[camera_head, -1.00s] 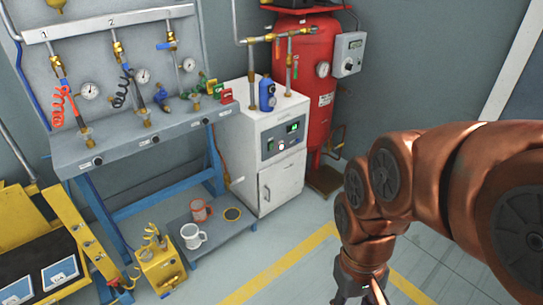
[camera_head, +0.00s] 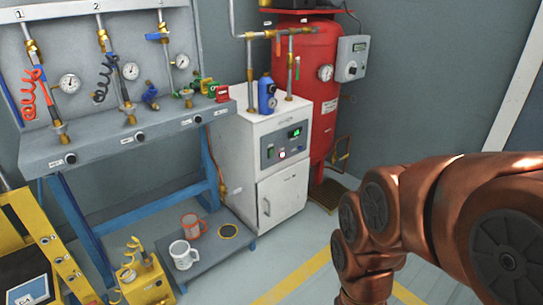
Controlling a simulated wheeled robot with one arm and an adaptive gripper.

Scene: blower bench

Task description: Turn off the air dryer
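The air dryer (camera_head: 270,165) is most likely the white cabinet between the blue-legged bench and the red tank. Its dark control panel (camera_head: 285,143) faces me, with a lit green display (camera_head: 295,132), a small red-lit control (camera_head: 282,155) and a dark button or knob beside it. Pipes and a blue filter (camera_head: 267,95) stand on its top. My copper-coloured arm is at the right of the view, apart from the cabinet. My gripper is below the bottom edge and out of view.
The bench (camera_head: 125,140) with hoses and gauges stands left of the cabinet. A red tank (camera_head: 318,75) with a grey control box (camera_head: 352,58) stands behind right. A low grey platform (camera_head: 215,260) holds two mugs. Floor in front of the cabinet is clear.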

